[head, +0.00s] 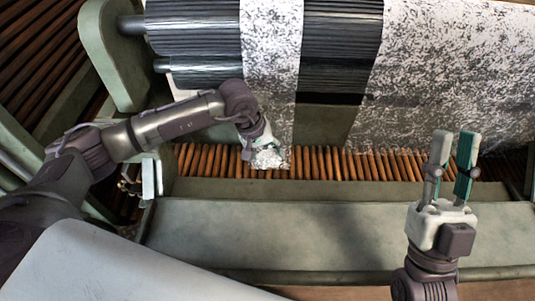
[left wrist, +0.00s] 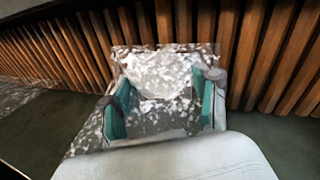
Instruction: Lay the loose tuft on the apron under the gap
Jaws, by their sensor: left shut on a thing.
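My left gripper (head: 262,146) is shut on the loose tuft (head: 269,159), a white and grey flecked clump. In the left wrist view the tuft (left wrist: 160,72) sits between the green pads of the gripper (left wrist: 165,100). The apron (head: 335,164) is a row of brown wooden slats. The tuft appears over its slats, left of the gap; I cannot tell whether it touches them. The gap (head: 340,55) is a dark bare band between a narrow white flecked strip (head: 271,45) and a wide one (head: 450,75). My right gripper (head: 453,165) is open and empty at the right.
Dark ribbed rollers (head: 195,40) stand above the apron, with a green side frame (head: 115,55) at the left. A grey-green ledge (head: 290,235) runs along the front. The slats below the gap look bare.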

